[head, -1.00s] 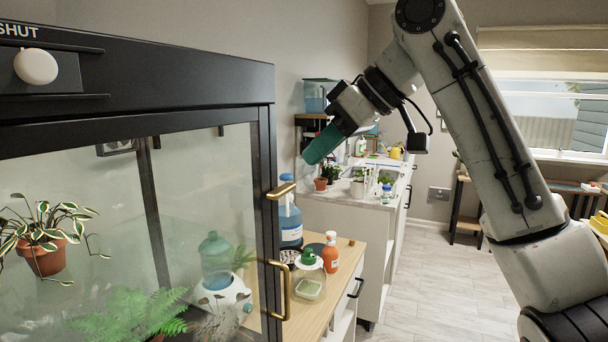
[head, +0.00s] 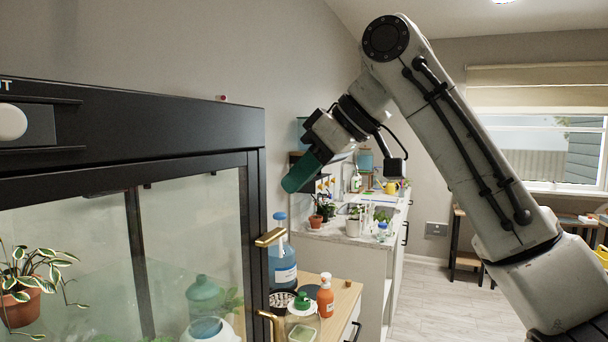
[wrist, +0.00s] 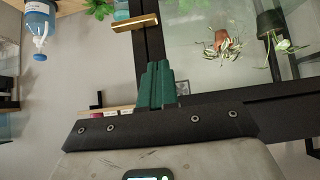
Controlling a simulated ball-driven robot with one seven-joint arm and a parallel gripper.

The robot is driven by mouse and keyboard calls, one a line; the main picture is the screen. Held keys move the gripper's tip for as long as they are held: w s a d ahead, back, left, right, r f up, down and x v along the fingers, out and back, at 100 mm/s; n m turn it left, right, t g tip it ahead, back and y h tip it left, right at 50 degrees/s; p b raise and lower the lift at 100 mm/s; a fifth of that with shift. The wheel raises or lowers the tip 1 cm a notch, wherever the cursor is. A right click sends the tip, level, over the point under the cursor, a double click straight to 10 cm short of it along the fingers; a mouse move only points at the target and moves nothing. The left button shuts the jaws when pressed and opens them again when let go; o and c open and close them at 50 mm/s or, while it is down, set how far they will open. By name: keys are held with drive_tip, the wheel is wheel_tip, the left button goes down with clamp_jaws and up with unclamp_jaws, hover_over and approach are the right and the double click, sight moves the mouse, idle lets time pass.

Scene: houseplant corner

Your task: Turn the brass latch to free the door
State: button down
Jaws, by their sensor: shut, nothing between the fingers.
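The brass latch (head: 269,237) is a short bar on the right edge of the glass door's black frame (head: 255,205), lying roughly level across it. It also shows near the top of the wrist view (wrist: 135,23). My gripper (head: 288,186) has green fingers, shut and empty, above and slightly right of the latch in the head view. In the wrist view the closed fingers (wrist: 157,80) lie over the black frame, apart from the latch. A brass pull handle (head: 270,325) sits lower on the door, partly cut off.
A white knob (head: 12,122) sits on the cabinet's top panel. Behind the glass hangs a potted plant (head: 22,300). A blue bottle (head: 281,262), an orange bottle (head: 325,296) and a green-lidded jar (head: 302,318) stand close beside the door edge.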

hover_over(260, 241)
drive_tip(key=d, duration=0.2)
drive_tip(key=f, duration=0.3)
drive_tip(key=s+f, duration=0.1)
drive_tip(key=shift+d+f+p, duration=0.15)
drive_tip(key=shift+f+p, duration=0.2)
drive_tip(key=shift+f, duration=0.05)
drive_tip(key=shift+d+f, duration=0.1)
drive_tip(key=shift+f, duration=1.8)
drive_tip(key=shift+p, duration=0.3)
